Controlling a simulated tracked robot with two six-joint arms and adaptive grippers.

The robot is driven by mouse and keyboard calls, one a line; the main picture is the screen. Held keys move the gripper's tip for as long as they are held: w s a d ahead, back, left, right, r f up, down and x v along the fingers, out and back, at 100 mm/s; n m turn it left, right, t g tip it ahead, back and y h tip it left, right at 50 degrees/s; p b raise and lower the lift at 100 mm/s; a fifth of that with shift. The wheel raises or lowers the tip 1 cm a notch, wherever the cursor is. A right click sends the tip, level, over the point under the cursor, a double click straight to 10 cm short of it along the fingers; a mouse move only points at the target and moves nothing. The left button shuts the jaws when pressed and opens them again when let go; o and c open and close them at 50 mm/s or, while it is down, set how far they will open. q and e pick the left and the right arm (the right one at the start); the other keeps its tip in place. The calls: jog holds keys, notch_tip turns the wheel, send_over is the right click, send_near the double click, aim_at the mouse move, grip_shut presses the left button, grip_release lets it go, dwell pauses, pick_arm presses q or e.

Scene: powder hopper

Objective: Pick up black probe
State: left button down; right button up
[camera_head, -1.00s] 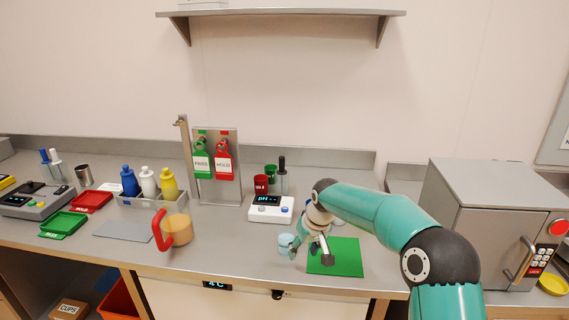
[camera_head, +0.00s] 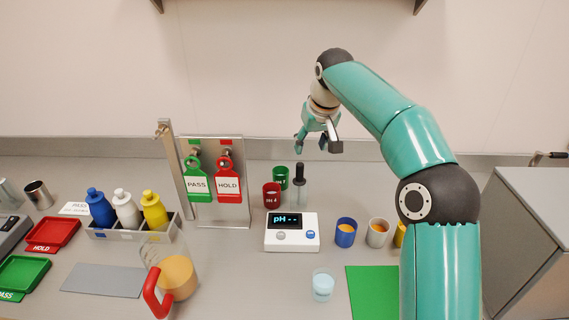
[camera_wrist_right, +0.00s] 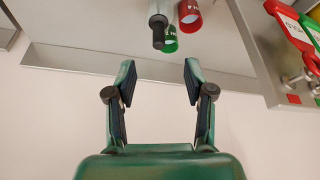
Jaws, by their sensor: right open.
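The black probe (camera_head: 299,176) stands upright in a clear holder (camera_head: 297,197) behind the pH meter (camera_head: 291,231). My right gripper (camera_head: 318,145) is open and empty, raised above and slightly right of the probe's top. In the right wrist view, the probe's dark end (camera_wrist_right: 158,34) lies beyond the open fingers (camera_wrist_right: 160,78), near the line between them and apart from them. My left gripper is not in view.
A red cup (camera_head: 271,196) and a green cup (camera_head: 280,177) stand close beside the probe. A metal stand with PASS and HOLD tags (camera_head: 213,178) is to the left. Blue and white cups (camera_head: 346,233), a clear beaker (camera_head: 323,286) and a green mat (camera_head: 372,292) are in front.

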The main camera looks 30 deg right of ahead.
aim_at(302, 166)
jog(key=x, duration=1)
jog(key=shift+w+d, duration=0.4)
jog(key=shift+w, duration=0.05)
jog(key=shift+w+f+p, duration=0.1)
jog(key=shift+f+p, duration=0.25)
jog(key=shift+f, duration=0.1)
jog(key=shift+w+f, duration=0.1)
jog(key=shift+w, duration=0.05)
jog(key=f, duration=0.1)
jog(key=w+f+p, duration=0.2)
jog(key=shift+w+d+f, duration=0.25)
jog(key=shift+d+f, duration=0.05)
jog(key=shift+w+f, duration=0.1)
jog(key=shift+f, duration=0.15)
grip_shut()
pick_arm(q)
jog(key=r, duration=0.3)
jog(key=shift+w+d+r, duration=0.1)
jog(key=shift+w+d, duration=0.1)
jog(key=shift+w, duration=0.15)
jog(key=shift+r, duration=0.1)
pick_arm(e)
jog(key=shift+r, duration=0.15)
